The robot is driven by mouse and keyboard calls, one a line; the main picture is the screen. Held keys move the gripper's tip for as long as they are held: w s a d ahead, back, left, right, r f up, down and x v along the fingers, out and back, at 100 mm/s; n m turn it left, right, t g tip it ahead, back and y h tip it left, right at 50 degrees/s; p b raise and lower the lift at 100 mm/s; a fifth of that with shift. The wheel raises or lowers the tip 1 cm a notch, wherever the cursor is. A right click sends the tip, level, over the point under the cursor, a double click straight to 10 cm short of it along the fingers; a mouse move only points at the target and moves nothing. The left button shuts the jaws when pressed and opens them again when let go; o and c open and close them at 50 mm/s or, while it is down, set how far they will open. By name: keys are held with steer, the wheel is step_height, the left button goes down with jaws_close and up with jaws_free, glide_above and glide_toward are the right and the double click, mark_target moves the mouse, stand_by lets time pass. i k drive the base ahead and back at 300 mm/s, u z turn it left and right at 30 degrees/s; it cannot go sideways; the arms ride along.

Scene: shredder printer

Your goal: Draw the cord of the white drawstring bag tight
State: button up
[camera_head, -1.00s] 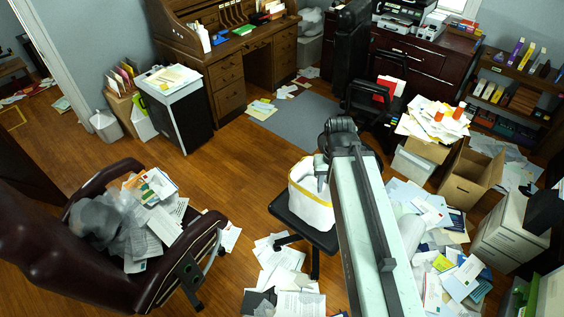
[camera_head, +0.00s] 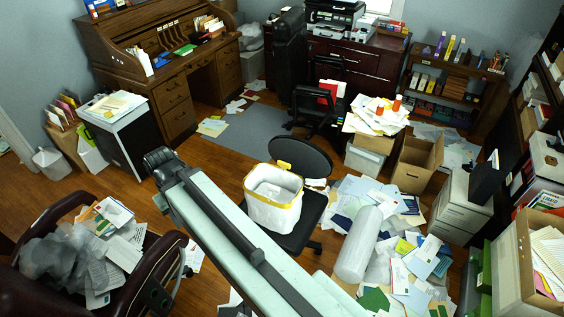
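The white drawstring bag (camera_head: 272,212) sits upright and open on the seat of the black office chair (camera_head: 312,215). A yellow band, which looks like the cord (camera_head: 262,228), runs around its rim. A small yellow tab (camera_head: 284,166) sticks up at the rim's far side. The bag's mouth is wide, and its white inside shows. My arm crosses from the lower right to the left of the bag, passing in front of its lower left side. The arm's dark end joint lies well left of the bag. My gripper is hidden, so its fingers do not show.
A maroon armchair (camera_head: 75,282) piled with papers stands at the lower left. A clear rolled bag (camera_head: 358,245) and scattered papers cover the floor right of the chair. An open cardboard box (camera_head: 417,165) stands behind them. Bare wooden floor lies left of my arm.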

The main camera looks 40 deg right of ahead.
mark_target(284, 166)
steer(key=u, duration=0.1)
steer(key=i, duration=1)
steer(key=z, duration=0.1)
